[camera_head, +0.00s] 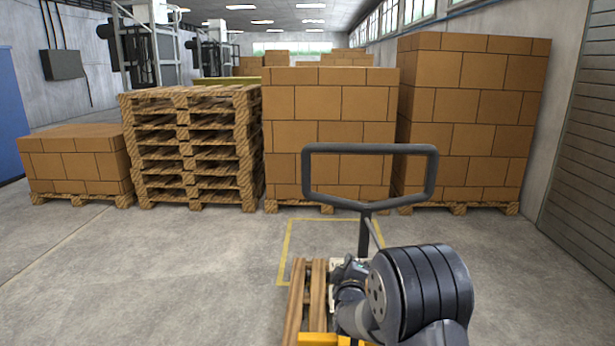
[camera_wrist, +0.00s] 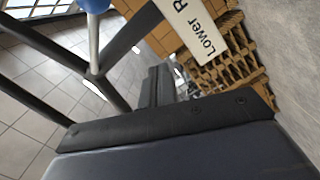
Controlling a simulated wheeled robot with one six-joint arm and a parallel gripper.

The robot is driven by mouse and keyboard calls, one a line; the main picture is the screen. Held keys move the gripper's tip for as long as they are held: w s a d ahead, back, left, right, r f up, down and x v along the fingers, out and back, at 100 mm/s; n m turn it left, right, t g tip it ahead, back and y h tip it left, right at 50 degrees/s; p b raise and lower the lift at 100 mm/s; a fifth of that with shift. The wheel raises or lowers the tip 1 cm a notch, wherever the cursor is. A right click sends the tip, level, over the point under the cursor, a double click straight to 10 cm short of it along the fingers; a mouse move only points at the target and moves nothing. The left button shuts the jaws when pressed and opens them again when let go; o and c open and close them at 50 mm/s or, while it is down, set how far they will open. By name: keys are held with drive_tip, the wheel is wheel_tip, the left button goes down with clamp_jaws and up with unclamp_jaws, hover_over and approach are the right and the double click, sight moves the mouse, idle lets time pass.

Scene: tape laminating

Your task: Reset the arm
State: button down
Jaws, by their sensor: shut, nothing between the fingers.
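My arm (camera_head: 420,295) is folded low at the bottom right of the head view. Its end is not clearly seen there. In the wrist view my gripper (camera_wrist: 156,88) shows as dark parts near the middle. It is shut and holds nothing. A dark looped handle (camera_head: 310,180) on a post stands just beyond my arm in the head view. The wrist view shows dark bars at the left, a blue knob (camera_wrist: 95,5) on a pale stalk, and a white label (camera_wrist: 192,25) reading "Lower R", cut off by the edge.
A stack of pallets (camera_head: 190,150) and box stacks (camera_head: 330,105), (camera_head: 470,90) and (camera_head: 80,160) stand behind. The floor at left (camera_head: 130,270) is clear. A shutter wall (camera_head: 585,150) is at right.

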drive_tip(key=shift+a+r+m+p, duration=0.65)
drive_tip(key=shift+a+m+p, duration=0.15)
drive_tip(key=shift+m, duration=0.3)
drive_tip(key=shift+r, duration=0.1)
